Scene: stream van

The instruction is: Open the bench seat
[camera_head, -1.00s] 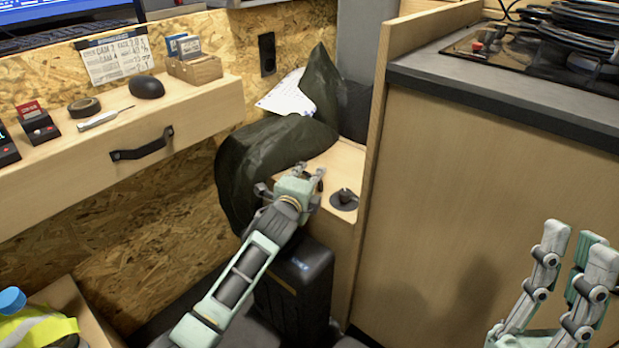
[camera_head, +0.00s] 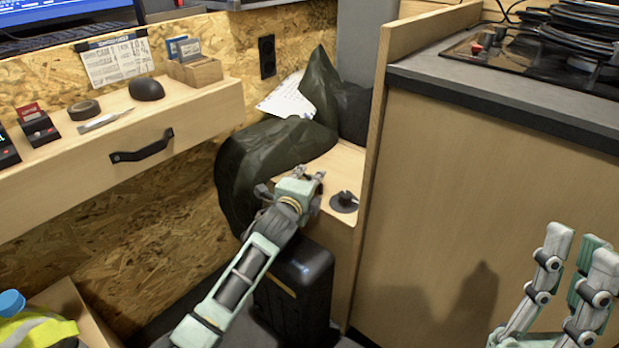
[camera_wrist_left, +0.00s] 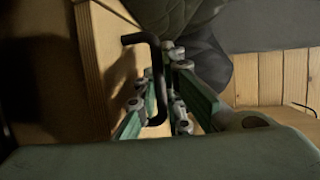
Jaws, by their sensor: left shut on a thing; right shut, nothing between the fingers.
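The bench seat (camera_head: 337,163) is a light wood top in the corner, partly under a dark green cloth (camera_head: 262,160). My left gripper (camera_head: 313,184) is over its front part in the head view, where its fingertips are small and hard to make out. In the left wrist view a black bar handle (camera_wrist_left: 155,75) stands off a light wood panel (camera_wrist_left: 100,60), and my left gripper (camera_wrist_left: 165,95) is shut on it. My right gripper (camera_head: 582,250) is at the lower right in front of the cabinet, shut and empty.
A round black fitting (camera_head: 344,202) is on the seat, right of my left gripper. A black case (camera_head: 300,285) stands below the seat front. A tall wood cabinet (camera_head: 480,200) borders it on the right, and a desk drawer (camera_head: 100,165) juts out on the left.

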